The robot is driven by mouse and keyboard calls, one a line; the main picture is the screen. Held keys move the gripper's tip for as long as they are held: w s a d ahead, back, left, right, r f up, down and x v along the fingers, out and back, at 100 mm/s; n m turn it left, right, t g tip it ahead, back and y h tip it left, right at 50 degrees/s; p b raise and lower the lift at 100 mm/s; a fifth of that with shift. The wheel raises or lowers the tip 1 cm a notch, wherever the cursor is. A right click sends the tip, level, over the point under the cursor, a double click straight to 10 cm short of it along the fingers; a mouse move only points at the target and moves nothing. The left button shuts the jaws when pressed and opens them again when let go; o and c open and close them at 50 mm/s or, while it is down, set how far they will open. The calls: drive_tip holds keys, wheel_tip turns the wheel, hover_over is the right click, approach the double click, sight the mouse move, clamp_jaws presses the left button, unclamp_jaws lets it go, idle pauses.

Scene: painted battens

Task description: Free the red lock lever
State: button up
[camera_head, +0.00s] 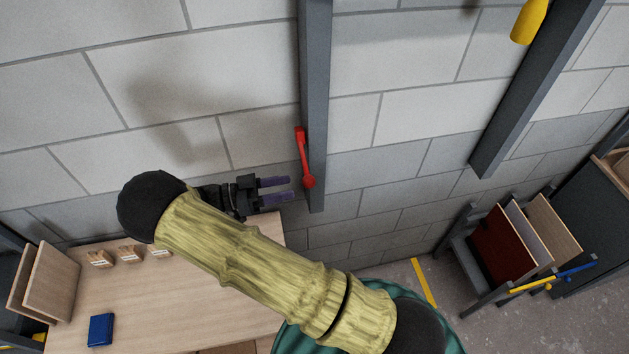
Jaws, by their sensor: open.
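The red lock lever (304,157) is on the side of a dark grey upright post (316,80) against the block wall. It stands nearly upright, with its rounder end at the bottom. My gripper (290,188) is open and empty, with two purple fingers pointing right. The fingertips show just left of the lever's lower end. A small gap shows between them in the picture; I cannot tell the distance in depth.
A wooden table (60,310) lies below my arm, with a blue box (101,330) and small wooden blocks (130,254). A second grey post (530,90) carries a yellow piece (529,22). A rack of panels (505,245) stands at right. Bare wall lies between the posts.

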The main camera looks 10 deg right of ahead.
sight(303, 157)
drive_tip(key=d, duration=0.8)
drive_tip(key=shift+d, duration=0.25)
clamp_jaws()
